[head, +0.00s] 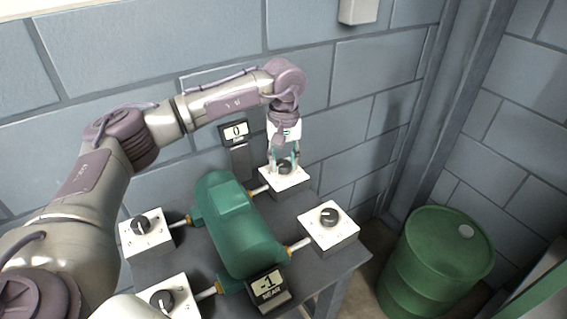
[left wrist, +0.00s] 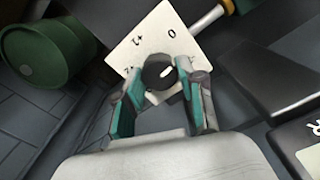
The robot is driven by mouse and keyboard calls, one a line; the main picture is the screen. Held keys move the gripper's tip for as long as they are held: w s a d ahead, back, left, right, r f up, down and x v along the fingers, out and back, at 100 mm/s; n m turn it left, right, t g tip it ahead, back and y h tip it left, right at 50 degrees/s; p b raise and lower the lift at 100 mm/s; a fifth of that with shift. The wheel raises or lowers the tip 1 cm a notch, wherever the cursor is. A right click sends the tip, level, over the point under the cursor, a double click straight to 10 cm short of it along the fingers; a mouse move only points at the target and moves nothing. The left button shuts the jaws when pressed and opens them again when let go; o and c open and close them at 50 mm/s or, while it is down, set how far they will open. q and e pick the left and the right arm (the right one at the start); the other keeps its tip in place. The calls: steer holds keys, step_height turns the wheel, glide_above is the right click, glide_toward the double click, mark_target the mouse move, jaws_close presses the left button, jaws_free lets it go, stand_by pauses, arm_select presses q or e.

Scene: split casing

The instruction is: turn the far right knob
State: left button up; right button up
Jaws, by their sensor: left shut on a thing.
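The far right knob (head: 285,167) is a black dial on a white-topped box (head: 291,182) behind the green casing (head: 229,222). My left gripper (head: 284,163) reaches down over it from above, and its two teal fingers are shut on the knob. In the left wrist view the knob (left wrist: 159,72) sits between the fingertips (left wrist: 157,80), with a white pointer mark on its top. The white plate (left wrist: 150,40) around it shows "0" and "+1", and other marks are partly covered. My right gripper does not show.
Other knobs stand at near right (head: 329,217), far left (head: 141,224) and near left (head: 162,300). A rear display (head: 236,132) reads 0, and the near display (head: 267,285) reads -1. A green barrel (head: 436,262) stands right of the table. A block wall is close behind.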

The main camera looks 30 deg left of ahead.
mark_target(284, 163)
arm_select(q)
steer(key=m+b, duration=0.1)
steer(key=m, duration=0.5)
steer(key=shift+m, duration=0.3)
stand_by(0.4)
steer(key=o, duration=1.1)
steer(key=shift+o, duration=0.2)
step_height(284, 163, up, 12)
